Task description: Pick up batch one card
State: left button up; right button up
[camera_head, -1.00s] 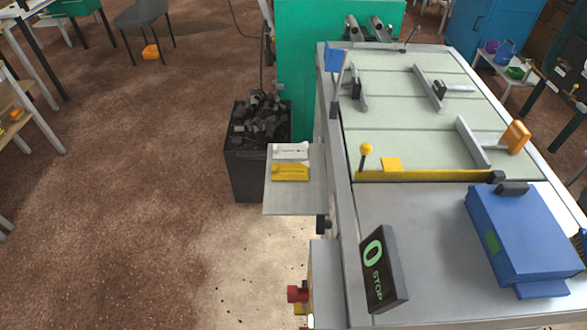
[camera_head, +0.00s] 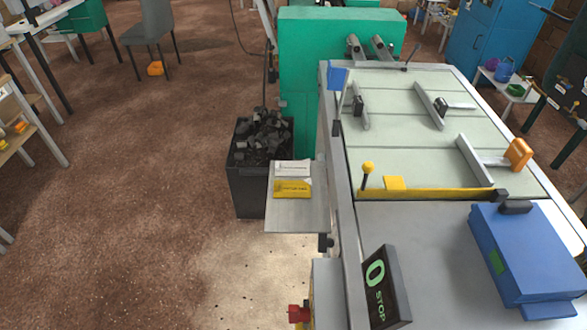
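Two small cards or packets lie side by side on a grey side shelf (camera_head: 297,216) on the left side of the machine. The white one (camera_head: 293,168) is behind the yellow one (camera_head: 293,189). Both carry dark print too small to read, so I cannot tell which is the batch one card. Neither of my grippers is in view.
A dark bin of black scraps (camera_head: 258,150) stands left behind the shelf. Right of it is the machine table (camera_head: 450,230) with a yellow bar (camera_head: 425,194), a blue box (camera_head: 530,250) and a STOP sign (camera_head: 385,288). Open brown floor (camera_head: 130,220) lies to the left.

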aim_at(282, 168)
jog(key=z, duration=1.7)
jog(key=u, duration=1.75)
jog(key=k, duration=0.55)
jog(key=z, duration=1.65)
jog(key=i+j, duration=0.1)
jog(key=j, duration=0.5)
jog(key=i+j, duration=0.15)
jog(key=j, duration=0.45)
jog(key=i+j+z, duration=0.1)
jog(key=j, duration=0.5)
jog(key=i+j, duration=0.1)
jog(key=j, duration=0.5)
jog(key=i+j, duration=0.1)
jog(key=j, duration=0.5)
